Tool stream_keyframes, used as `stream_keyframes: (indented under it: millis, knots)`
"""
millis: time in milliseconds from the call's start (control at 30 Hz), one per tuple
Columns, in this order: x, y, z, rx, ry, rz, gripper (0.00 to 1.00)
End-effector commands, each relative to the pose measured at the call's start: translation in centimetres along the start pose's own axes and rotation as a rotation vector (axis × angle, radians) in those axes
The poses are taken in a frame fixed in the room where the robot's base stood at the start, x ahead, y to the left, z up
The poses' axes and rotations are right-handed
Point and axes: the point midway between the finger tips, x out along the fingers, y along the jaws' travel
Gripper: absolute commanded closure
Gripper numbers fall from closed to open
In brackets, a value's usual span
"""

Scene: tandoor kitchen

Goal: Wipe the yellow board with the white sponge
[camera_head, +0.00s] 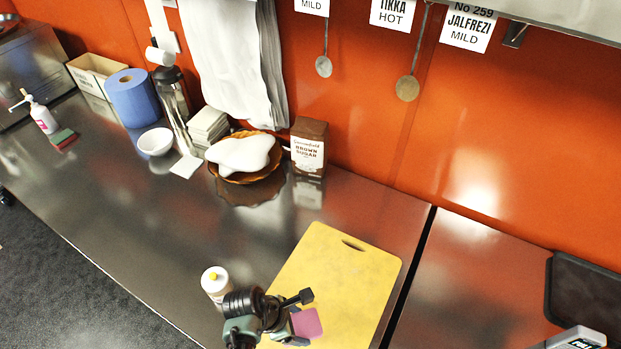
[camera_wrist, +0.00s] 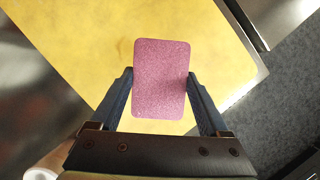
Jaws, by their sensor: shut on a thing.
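The yellow board (camera_head: 335,265) lies flat on the steel counter, with a slot handle at its far end and faint smudges on it. It also fills much of the wrist view (camera_wrist: 75,45). My gripper (camera_head: 301,318) is over the board's near part. In the wrist view my gripper (camera_wrist: 160,82) has its two fingers on either side of a pink, rounded-rectangular sponge (camera_wrist: 160,100), shut on it. This sponge (camera_head: 309,325) looks pink, not white. I cannot tell whether its underside touches the board. No white sponge shows.
A brown sugar bag (camera_head: 309,146) and a brown basket (camera_head: 247,178) stand behind. A green-and-red sponge (camera_head: 62,138) lies far left. A counter gap (camera_head: 408,272) runs right of the board. The middle-left counter is clear.

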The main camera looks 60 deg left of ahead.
Motion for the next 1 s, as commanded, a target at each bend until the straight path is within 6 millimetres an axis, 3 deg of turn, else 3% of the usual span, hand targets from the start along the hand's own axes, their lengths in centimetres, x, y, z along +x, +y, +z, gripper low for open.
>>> stream_keyframes:
  millis: [267,1000]
  knots:
    - [-2.4,0.3,0.8,0.005,0.000,-0.002,0.73]
    - [-2.4,0.4,0.8,0.006,0.000,-0.002,0.73]
